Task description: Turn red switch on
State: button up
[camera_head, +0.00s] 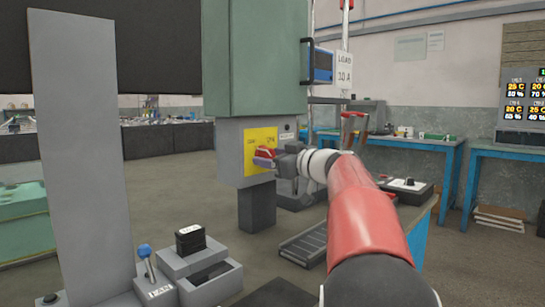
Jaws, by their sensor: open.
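The red switch (265,151) sits on a yellow plate (261,138) on the front of a grey box under a green cabinet. My red and black arm reaches in from the lower right. My gripper (272,158) is at the switch, right by its handle, with its fingers open. A purple part shows just below the red handle. The gripper body hides the right side of the plate. I cannot tell whether the fingers touch the handle.
A grey post (80,150) stands at the left. A grey unit with a blue-knobbed lever (145,252) and a black block (190,239) is at the front. Blue workbenches (510,154) and a display board (523,105) are at the right. Open floor lies behind.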

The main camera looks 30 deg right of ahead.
jog(key=c, duration=1)
jog(key=shift+f+m+b, duration=0.1)
jog(key=shift+m+b, duration=0.2)
jog(key=m+b, duration=0.1)
jog(key=m, duration=0.1)
jog(key=shift+m+b, duration=0.3)
jog(key=shift+m, duration=0.1)
jog(key=m+b, duration=0.1)
jog(key=m, duration=0.4)
jog(key=shift+a+m, duration=0.1)
jog(key=shift+m, duration=0.2)
jog(key=m, duration=0.4)
jog(key=shift+r+p, duration=0.2)
jog(key=shift+p, duration=0.1)
jog(key=m+p, duration=0.1)
jog(key=m, duration=0.3)
jog(key=shift+m, duration=0.6)
